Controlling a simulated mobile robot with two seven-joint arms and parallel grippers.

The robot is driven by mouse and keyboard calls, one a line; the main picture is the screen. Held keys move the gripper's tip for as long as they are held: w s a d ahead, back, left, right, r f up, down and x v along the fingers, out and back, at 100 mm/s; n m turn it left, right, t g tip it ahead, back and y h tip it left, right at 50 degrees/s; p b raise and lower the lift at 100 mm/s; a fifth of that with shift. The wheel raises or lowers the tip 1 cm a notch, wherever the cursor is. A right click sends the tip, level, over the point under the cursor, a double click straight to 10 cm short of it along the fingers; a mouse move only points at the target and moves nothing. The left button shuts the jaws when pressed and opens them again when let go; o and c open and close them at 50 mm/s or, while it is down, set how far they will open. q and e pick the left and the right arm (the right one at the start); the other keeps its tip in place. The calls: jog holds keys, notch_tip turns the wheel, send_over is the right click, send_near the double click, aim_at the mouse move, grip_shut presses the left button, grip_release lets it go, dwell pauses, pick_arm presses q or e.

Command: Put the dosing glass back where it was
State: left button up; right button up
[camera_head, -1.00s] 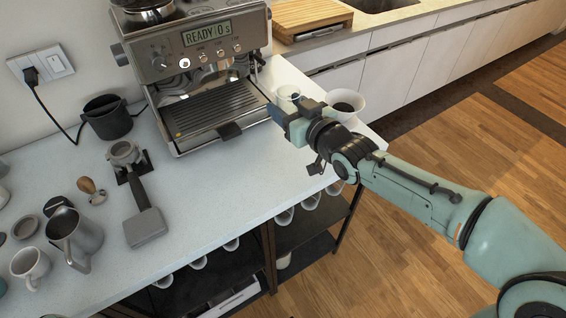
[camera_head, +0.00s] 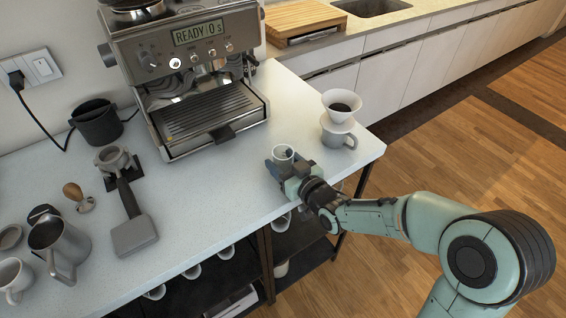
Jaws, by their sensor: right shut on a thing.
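The dosing glass (camera_head: 283,152) is a small clear cup with a little dark content showing at its rim. It is at the counter's right part, in front of the coffee machine's right side. My right gripper (camera_head: 280,166) is shut on it, coming from the lower right. The fingers hide part of the glass, and I cannot tell whether its base touches the counter (camera_head: 215,190). My left gripper is not in view.
A white dripper (camera_head: 341,105) sits on a mug (camera_head: 338,134) right of the gripper. The coffee machine (camera_head: 195,75) stands behind, left. A portafilter (camera_head: 121,180), a steel pitcher (camera_head: 57,243) and a white cup (camera_head: 13,279) are at left. The counter between is clear.

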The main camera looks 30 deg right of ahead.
jog(key=shift+f, duration=0.1)
jog(key=o, duration=1)
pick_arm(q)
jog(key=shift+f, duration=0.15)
pick_arm(e)
jog(key=shift+o, duration=0.9)
jog(key=shift+r, duration=0.25)
jog(key=s, duration=0.3)
jog(key=s+r, duration=0.1)
jog(key=s, duration=0.4)
jog(key=shift+s+d+r, duration=0.2)
jog(key=shift+s+d, duration=0.15)
jog(key=shift+s, duration=0.05)
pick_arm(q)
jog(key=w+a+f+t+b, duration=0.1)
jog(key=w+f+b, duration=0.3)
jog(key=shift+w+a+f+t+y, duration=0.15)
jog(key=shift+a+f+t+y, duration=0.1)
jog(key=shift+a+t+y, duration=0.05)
pick_arm(e)
jog(key=shift+s+d+r, duration=0.1)
jog(key=shift+s+r, duration=0.05)
jog(key=shift+s, duration=1.4)
